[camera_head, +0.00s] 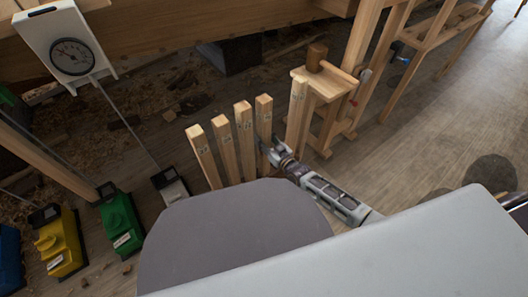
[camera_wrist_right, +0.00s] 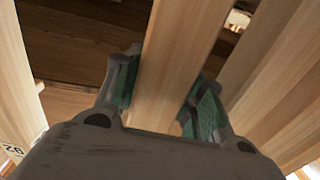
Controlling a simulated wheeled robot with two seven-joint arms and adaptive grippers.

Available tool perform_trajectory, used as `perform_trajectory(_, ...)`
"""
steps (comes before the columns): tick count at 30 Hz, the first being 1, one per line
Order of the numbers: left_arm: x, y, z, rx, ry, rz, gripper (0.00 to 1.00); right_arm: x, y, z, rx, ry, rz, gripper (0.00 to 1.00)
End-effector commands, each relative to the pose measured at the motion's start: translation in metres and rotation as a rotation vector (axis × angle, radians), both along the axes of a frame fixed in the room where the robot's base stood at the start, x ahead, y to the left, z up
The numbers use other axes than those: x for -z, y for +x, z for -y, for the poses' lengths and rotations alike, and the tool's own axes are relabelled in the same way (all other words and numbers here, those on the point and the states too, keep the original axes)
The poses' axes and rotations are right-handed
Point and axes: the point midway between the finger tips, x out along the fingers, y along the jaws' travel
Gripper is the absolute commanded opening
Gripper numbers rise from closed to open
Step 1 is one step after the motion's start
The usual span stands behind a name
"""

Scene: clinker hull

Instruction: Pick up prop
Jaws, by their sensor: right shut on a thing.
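Several pale wooden props stand upright in a row in the head view, with small markings near their tops. The prop at the right of the close row (camera_head: 264,118) has my right gripper (camera_head: 268,150) at its side. In the right wrist view, my right gripper (camera_wrist_right: 155,95) has its green-padded fingers on either side of a prop (camera_wrist_right: 172,60), shut on it. The other props (camera_head: 224,140) stand to the left. My left gripper is not in view.
Another wooden post (camera_head: 297,110) stands close to the right, beside a small wooden stand with a mallet (camera_head: 318,58). A white dial gauge (camera_head: 72,56) is at upper left. Green (camera_head: 120,225) and yellow (camera_head: 60,245) blocks lie at left. Open floor (camera_head: 450,110) lies at right.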

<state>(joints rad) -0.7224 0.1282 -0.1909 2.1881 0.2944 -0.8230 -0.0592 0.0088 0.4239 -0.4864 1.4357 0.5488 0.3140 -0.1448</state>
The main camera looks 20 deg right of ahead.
Motion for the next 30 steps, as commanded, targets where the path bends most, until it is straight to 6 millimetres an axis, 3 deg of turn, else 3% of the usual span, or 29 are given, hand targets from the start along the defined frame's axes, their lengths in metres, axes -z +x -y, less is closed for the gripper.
perform_trajectory(17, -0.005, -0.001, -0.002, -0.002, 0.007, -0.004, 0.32, -0.013, 0.001, 0.000, 0.001, 0.002, 0.005, 0.00)
perform_trajectory(30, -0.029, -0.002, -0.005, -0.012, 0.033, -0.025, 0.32, -0.057, 0.001, 0.000, 0.000, 0.002, 0.006, 0.00)
